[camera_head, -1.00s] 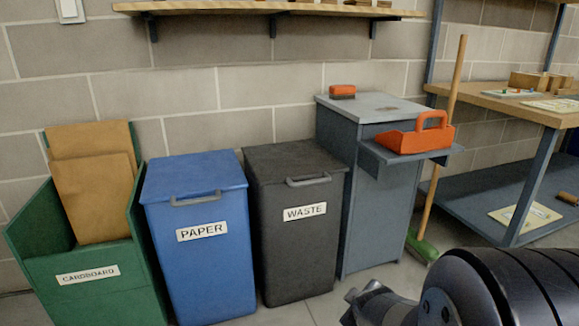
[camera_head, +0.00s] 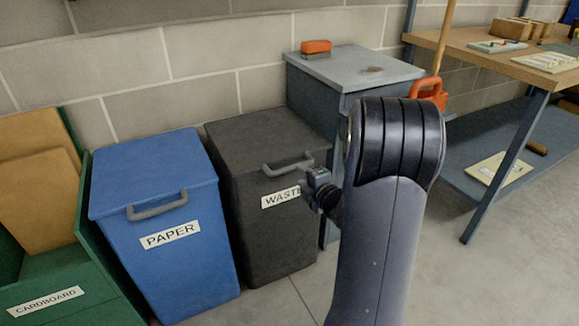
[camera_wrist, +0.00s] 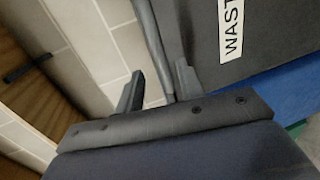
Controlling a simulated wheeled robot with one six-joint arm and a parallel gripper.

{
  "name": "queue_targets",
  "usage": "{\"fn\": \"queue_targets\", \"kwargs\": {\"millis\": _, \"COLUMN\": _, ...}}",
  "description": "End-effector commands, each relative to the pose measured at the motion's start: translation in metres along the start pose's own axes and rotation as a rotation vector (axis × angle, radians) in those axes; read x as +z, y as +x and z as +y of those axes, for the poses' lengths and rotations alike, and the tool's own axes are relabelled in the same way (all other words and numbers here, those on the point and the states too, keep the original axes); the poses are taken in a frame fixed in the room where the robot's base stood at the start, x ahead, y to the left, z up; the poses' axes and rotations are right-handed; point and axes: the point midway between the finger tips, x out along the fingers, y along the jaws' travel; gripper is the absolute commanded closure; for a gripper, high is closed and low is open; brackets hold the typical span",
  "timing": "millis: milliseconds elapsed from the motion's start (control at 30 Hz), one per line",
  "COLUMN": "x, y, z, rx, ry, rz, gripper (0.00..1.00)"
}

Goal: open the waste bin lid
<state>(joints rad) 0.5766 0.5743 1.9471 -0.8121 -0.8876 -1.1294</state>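The dark grey waste bin (camera_head: 262,225) stands between the blue bin and the grey cabinet, its lid (camera_head: 265,137) closed. A grey bar handle (camera_head: 283,167) sits at the lid's front edge above the WASTE label. My gripper (camera_head: 310,180) is at the right end of this handle, partly covering the label. In the wrist view my gripper (camera_wrist: 158,68) has its two fingers apart. The handle (camera_wrist: 150,38) runs into the gap between them, closer to the right finger. I cannot tell whether either finger touches it. The bin front (camera_wrist: 265,28) fills the upper right.
The blue paper bin (camera_head: 170,270) and green cardboard bin (camera_head: 70,304) stand to the left. The grey cabinet (camera_head: 350,64) with an orange-red block (camera_head: 316,46) is close on the right. A workbench (camera_head: 500,68) is further right. Floor in front is clear.

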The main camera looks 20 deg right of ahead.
Motion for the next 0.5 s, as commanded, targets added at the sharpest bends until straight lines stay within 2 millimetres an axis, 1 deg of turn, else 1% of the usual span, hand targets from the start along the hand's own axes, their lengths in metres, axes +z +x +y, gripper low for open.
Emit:
{"fn": "queue_targets", "kwargs": {"millis": 33, "x": -0.001, "y": 0.012, "z": -0.002, "rx": 0.001, "ry": 0.0, "rz": 0.002, "gripper": 0.64}}
{"fn": "queue_targets", "kwargs": {"millis": 200, "x": -0.001, "y": 0.044, "z": -0.002, "rx": 0.0, "ry": 0.0, "rz": 0.001, "gripper": 0.64}}
{"fn": "queue_targets", "kwargs": {"millis": 333, "x": 0.0, "y": 0.061, "z": -0.002, "rx": 0.0, "ry": 0.001, "rz": 0.0, "gripper": 0.64}}
{"fn": "queue_targets", "kwargs": {"millis": 500, "x": 0.0, "y": 0.072, "z": -0.001, "rx": -0.001, "ry": 0.002, "rz": -0.002, "gripper": 0.64}}
